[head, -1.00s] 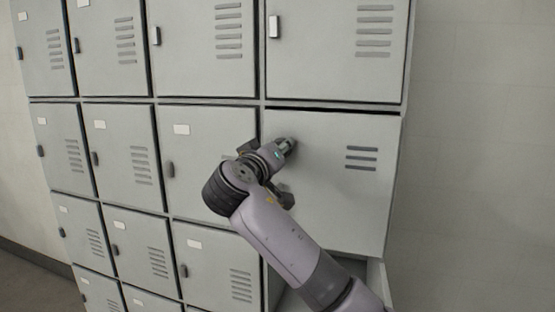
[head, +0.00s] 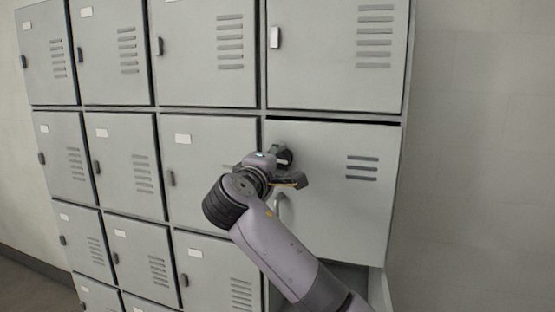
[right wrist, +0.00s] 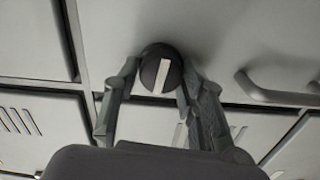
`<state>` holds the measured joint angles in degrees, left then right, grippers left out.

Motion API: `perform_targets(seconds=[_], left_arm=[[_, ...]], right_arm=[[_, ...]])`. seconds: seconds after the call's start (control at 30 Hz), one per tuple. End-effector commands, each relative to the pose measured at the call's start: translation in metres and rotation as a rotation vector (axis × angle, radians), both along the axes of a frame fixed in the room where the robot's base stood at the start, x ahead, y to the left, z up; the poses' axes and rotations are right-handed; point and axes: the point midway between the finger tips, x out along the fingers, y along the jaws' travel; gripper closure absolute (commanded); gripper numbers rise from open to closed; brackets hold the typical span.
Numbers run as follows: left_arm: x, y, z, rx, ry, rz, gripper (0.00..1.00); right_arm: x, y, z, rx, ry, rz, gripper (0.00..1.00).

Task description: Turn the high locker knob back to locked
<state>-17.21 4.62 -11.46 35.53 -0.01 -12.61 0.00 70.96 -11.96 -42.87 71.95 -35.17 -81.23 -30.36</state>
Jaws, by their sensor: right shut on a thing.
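The high locker door (head: 335,215) is the plain grey one at right in the head view, with three dark slots. Its knob (right wrist: 160,72) is round and dark with a white bar. In the right wrist view the bar stands nearly upright, tilted slightly, roughly across the line of the door's handle (right wrist: 270,92). My right gripper (head: 287,165) is at the door's upper left; in the right wrist view its two fingers (right wrist: 158,85) are shut on the knob, one on each side. In the head view the gripper largely hides the knob. My left gripper is not in view.
The curved door handle (head: 280,207) stands out just below my right gripper. Other closed lockers (head: 205,150) with small dark latches fill the left and top. An open compartment (head: 378,290) shows below the door. Bare wall (head: 480,150) lies to the right.

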Motion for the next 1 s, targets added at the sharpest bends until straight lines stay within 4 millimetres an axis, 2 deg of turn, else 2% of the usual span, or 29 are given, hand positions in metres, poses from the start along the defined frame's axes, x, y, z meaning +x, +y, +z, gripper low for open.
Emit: perform_targets(seconds=[0.3, 0.83, 0.87, 1.0], left_arm=[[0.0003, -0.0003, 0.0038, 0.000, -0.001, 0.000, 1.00], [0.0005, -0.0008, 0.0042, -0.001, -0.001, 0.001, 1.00], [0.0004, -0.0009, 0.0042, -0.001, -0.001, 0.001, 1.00], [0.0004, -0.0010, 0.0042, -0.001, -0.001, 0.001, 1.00]], right_arm=[[0.0000, 0.0006, -0.0009, -0.115, 0.038, 0.002, 0.90], [0.0000, 0.0006, -0.0015, -0.138, 0.046, 0.001, 0.90], [0.0000, 0.0006, -0.0015, -0.138, 0.046, 0.001, 0.62], [0.0000, 0.0005, -0.0014, -0.137, 0.045, 0.001, 0.52]])
